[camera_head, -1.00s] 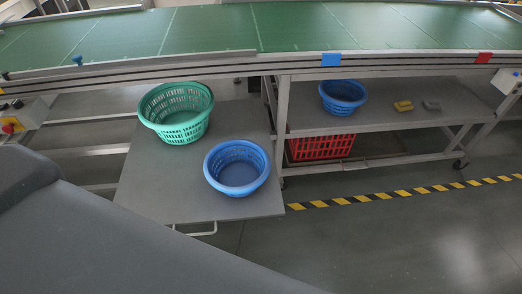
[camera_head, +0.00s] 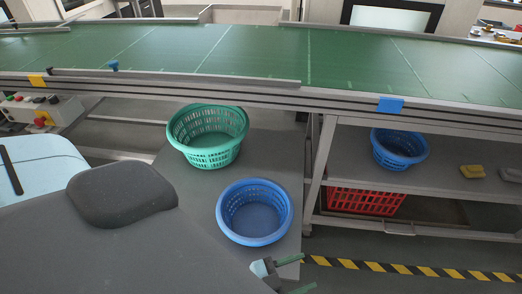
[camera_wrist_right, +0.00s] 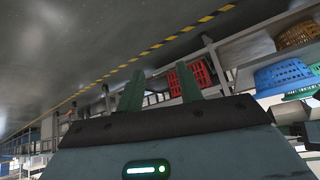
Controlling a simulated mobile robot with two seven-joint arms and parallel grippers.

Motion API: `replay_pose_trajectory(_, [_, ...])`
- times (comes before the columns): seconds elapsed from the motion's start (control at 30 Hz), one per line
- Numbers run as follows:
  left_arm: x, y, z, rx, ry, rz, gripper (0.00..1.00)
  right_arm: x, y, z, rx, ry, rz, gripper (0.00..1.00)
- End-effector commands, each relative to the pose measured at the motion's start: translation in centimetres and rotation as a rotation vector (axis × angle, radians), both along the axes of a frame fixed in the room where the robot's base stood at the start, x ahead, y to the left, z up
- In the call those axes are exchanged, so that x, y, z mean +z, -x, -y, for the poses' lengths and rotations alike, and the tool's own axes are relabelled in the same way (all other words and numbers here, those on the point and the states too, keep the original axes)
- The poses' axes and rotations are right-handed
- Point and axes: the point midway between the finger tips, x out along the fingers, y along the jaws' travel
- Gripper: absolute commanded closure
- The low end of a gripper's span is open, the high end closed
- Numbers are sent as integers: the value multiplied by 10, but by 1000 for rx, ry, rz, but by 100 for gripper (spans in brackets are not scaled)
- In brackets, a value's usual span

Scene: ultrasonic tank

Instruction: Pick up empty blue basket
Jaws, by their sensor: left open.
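An empty blue basket (camera_head: 254,236) stands upright on the low grey table, in front of and to the right of a green basket (camera_head: 208,153). A second blue basket (camera_head: 399,153) stands on the shelf at the right; its inside looks empty. A blue basket (camera_wrist_right: 282,76) is at right there.
The grey table (camera_head: 275,153) stands beside the shelf unit (camera_head: 340,146). A red crate (camera_head: 366,201) sits on the lower shelf. Two small blocks, one yellow (camera_head: 472,171), lie on the upper shelf. The green conveyor (camera_head: 240,55) runs behind. Striped floor tape (camera_head: 400,268) crosses in front.

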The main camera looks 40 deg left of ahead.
Motion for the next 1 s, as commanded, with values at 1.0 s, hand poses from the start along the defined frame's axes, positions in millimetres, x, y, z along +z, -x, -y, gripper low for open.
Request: replay_pose_trajectory(1.0, [-67,-146,-61,-1514,-1250,75,46,-113,12,-3,8,0,-73,64])
